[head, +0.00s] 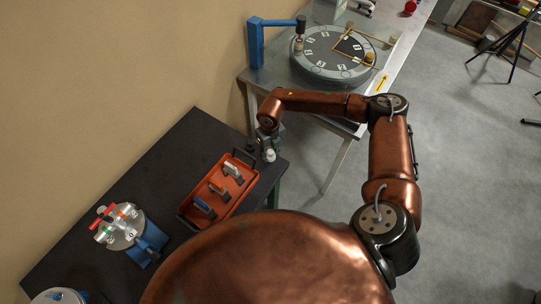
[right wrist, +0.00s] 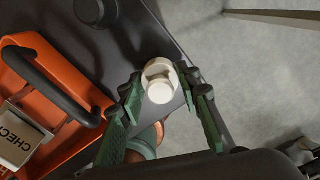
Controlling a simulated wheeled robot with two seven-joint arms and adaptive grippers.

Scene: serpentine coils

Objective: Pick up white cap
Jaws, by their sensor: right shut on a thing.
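The white cap (right wrist: 160,90) sits between the two green fingers of my right gripper (right wrist: 164,84) in the right wrist view, which are shut on it. It is pale, with a rounded knob. In the head view the white cap (head: 269,156) shows just below my right gripper (head: 268,145), near the dark table's far right corner. I cannot tell whether it touches the table. My left gripper is in neither view.
An orange tray (head: 183,214) with black handles holds several upright pieces beside the gripper. A dark round cap (right wrist: 95,10) lies on the dark table (head: 165,152). A grey table (head: 270,77) with a round dial (head: 330,72) stands beyond. A device with coloured parts (head: 117,235) stands lower left.

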